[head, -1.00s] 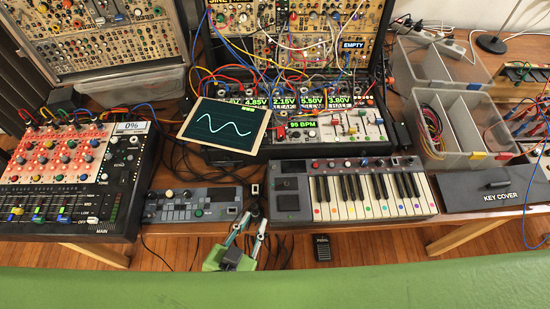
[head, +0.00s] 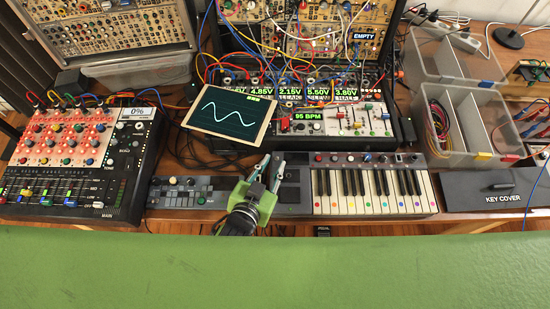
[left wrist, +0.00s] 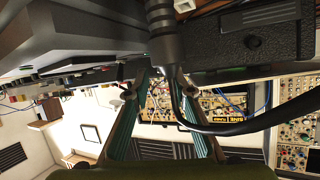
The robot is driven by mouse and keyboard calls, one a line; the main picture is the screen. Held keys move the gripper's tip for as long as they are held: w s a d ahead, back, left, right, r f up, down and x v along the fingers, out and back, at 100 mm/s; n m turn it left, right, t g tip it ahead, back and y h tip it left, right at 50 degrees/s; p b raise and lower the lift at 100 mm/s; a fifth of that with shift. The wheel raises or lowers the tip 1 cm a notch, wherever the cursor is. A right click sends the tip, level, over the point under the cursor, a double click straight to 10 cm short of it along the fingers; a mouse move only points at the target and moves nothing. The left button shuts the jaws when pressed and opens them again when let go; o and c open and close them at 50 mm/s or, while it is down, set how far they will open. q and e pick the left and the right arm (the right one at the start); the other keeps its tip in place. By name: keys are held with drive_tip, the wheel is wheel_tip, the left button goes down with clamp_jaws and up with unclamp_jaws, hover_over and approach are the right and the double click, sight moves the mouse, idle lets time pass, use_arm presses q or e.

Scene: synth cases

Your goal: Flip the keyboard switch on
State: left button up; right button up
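The keyboard (head: 365,188) lies at the table's front edge in the head view, with coloured dots on its white keys, knobs along the top and dark pads at its left end. I cannot make out its switch or the switch's state. My right gripper is not in view.
A small grey controller (head: 190,193) lies left of my gripper, the mixer (head: 125,180) beyond it. A tablet (head: 228,115) with a wave leans behind. The key cover (head: 495,190) lies right of the keyboard. Clear bins (head: 465,150) stand behind it. Loose cables are near.

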sight(277, 158)
use_arm(q)
drive_tip(key=shift+x, duration=1.35)
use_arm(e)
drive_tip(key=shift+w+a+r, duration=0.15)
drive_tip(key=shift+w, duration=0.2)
use_arm(q)
drive_tip(key=shift+s, duration=0.1)
clamp_jaws()
